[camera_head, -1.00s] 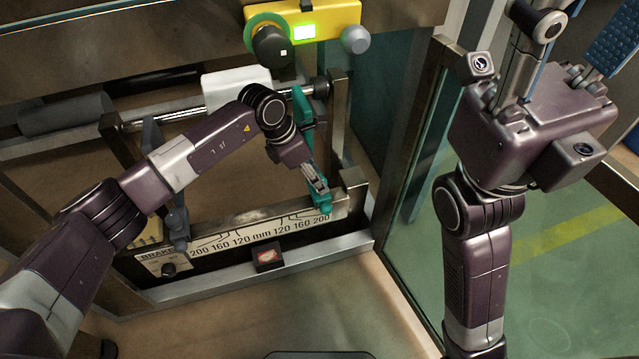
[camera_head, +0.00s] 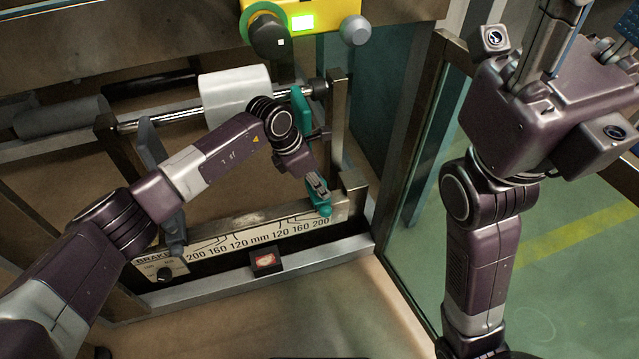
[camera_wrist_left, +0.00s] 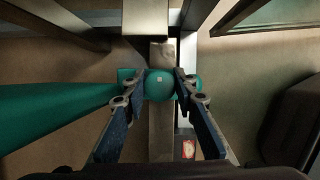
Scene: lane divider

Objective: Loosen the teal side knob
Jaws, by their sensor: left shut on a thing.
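The teal side knob (camera_wrist_left: 160,85) is a round teal piece at the foot of the teal divider arm (camera_head: 302,108), low by the right end of the scale rail (camera_head: 262,226). My left gripper (camera_head: 318,190) is shut on this knob. In the left wrist view its two blue fingers (camera_wrist_left: 160,92) press on either side of the knob, and the teal arm runs off to the left. My right gripper (camera_head: 590,40) is at the top right, raised and away from the rail; its fingertips are cut off by the frame edge.
A grey divider arm (camera_head: 150,145) stands at the rail's left. A white roll (camera_head: 234,92) sits on the bar above. A yellow panel (camera_head: 325,12) with black and grey knobs hangs overhead. A metal post (camera_head: 338,125) stands close to the right of the teal arm.

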